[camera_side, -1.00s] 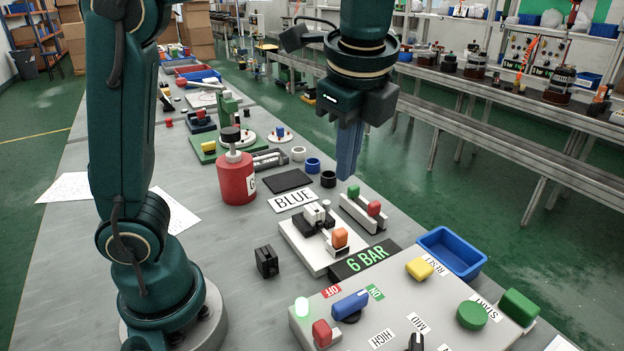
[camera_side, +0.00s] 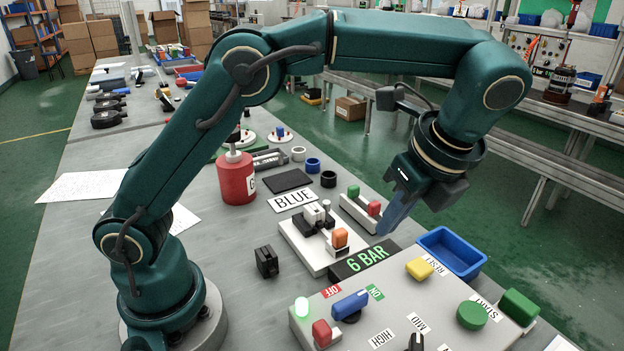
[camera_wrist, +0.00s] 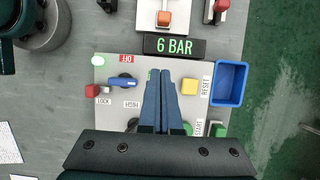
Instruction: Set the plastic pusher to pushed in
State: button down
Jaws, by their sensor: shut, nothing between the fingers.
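No label names the plastic pusher, so I cannot tell for sure which part it is. An orange block (camera_side: 339,238) stands at the near end of a white plate (camera_side: 301,252), in front of a small black and grey mechanism (camera_side: 314,217). The orange block also shows at the top of the wrist view (camera_wrist: 164,19). How far any part is pushed in is unclear. My gripper (camera_side: 383,231) is shut and empty, tilted down, in the air right of the orange block in the side view. The wrist view shows its fingers (camera_wrist: 160,73) together over the control panel.
The grey control panel (camera_side: 385,295) carries a blue lever (camera_side: 350,305), red block (camera_side: 322,333), yellow block (camera_side: 419,268) and green buttons (camera_side: 471,315). A 6 BAR display (camera_side: 366,260), blue bin (camera_side: 452,254) and grey rail (camera_side: 357,212) with green and red blocks stand close by.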

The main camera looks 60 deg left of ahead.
aim_at(338, 230)
jog(key=shift+f, duration=0.1)
jog(key=x, duration=1)
jog(key=shift+s+a, duration=0.1)
jog(key=shift+a, duration=1.95)
jog(key=shift+a, duration=1.6)
